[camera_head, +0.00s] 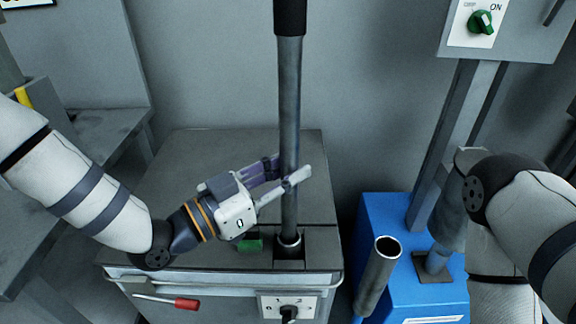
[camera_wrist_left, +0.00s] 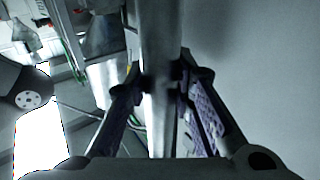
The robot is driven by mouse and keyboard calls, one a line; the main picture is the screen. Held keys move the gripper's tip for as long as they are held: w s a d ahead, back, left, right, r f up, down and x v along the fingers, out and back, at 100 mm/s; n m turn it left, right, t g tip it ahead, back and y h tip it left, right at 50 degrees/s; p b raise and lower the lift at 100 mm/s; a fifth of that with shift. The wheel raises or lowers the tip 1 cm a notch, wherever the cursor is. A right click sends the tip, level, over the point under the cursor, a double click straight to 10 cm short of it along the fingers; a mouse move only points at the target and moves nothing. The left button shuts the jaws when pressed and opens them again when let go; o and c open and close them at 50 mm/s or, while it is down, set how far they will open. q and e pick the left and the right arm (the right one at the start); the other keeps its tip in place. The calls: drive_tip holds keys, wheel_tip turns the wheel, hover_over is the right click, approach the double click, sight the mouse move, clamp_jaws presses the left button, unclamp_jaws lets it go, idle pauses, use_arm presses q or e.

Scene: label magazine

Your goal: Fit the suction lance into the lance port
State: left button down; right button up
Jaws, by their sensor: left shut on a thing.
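The suction lance (camera_head: 289,110) is a long grey tube with a black upper part, standing close to upright in the head view. My left gripper (camera_head: 290,177) is shut on its shaft, well below the black part. In the left wrist view the lance (camera_wrist_left: 160,120) runs between the two purple-padded fingers (camera_wrist_left: 162,85). The lance port (camera_head: 289,244) appears as a round collar in a dark square recess at the front of the grey cabinet top. The lance's lower end is at this collar; I cannot tell how deep it sits.
The grey cabinet (camera_head: 200,150) has a green block (camera_head: 250,244), a red-handled lever (camera_head: 186,303) and a black knob (camera_head: 289,313). An open, tilted tube (camera_head: 377,275) stands beside the blue box (camera_head: 425,295) at right. A switch panel (camera_head: 483,22) is upper right.

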sight(283, 221)
use_arm(q)
drive_tip(key=shift+f+b, duration=2.2)
drive_tip(key=shift+f, duration=3.5)
use_arm(e)
drive_tip(key=s+f+g, duration=0.1)
drive_tip(key=s+f, duration=0.3)
drive_tip(key=f, duration=0.1)
drive_tip(key=shift+s+g, duration=0.4)
use_arm(q)
drive_tip(key=c, duration=1.3)
unclamp_jaws()
drive_tip(key=shift+r, duration=0.1)
drive_tip(key=v, duration=1.2)
